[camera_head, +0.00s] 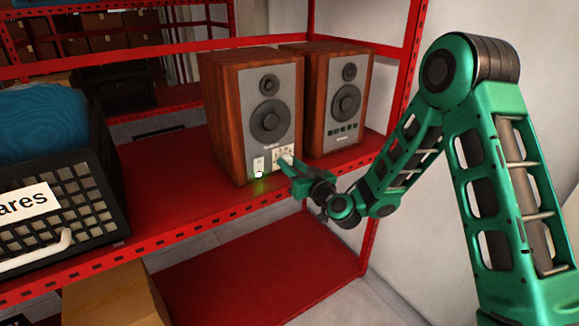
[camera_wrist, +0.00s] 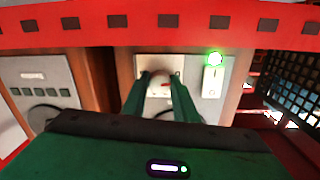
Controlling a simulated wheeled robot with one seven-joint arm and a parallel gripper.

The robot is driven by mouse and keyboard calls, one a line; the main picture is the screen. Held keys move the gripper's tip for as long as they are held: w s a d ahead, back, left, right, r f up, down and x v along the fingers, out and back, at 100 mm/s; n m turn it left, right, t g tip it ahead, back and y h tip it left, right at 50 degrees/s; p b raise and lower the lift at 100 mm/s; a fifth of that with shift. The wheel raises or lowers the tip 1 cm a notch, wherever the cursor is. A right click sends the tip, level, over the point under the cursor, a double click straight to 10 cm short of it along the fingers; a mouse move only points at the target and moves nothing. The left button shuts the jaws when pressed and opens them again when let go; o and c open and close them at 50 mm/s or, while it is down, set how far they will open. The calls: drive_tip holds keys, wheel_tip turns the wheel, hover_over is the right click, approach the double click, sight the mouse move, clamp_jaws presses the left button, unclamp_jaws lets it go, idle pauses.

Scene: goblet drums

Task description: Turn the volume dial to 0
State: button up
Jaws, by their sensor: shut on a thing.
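The left speaker (camera_head: 270,140) stands on the red shelf, with a wooden case and a grey front. A pale control panel (camera_wrist: 146,64) sits low on its front. The volume dial (camera_wrist: 160,84) is a whitish round knob with a small red mark, on that panel. My gripper (camera_wrist: 162,80) is shut on the dial, one finger on each side; the fingers cover part of it. In the head view my gripper (camera_head: 288,163) reaches the panel from the front right. The dial's number marks are too small to read.
A second speaker (camera_head: 338,100) stands to the right. A black crate (camera_head: 112,190) with blue contents is at left. The red shelf edge (camera_head: 200,217) runs close below my gripper.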

drive_tip(key=shift+a+f, duration=0.1)
drive_tip(key=shift+f, duration=0.05)
drive_tip(key=o, duration=1.1)
drive_tip(key=shift+c, duration=0.2)
drive_tip(key=shift+s, duration=0.1)
drive_tip(key=v, duration=1)
drive_tip(key=shift+d, duration=0.3)
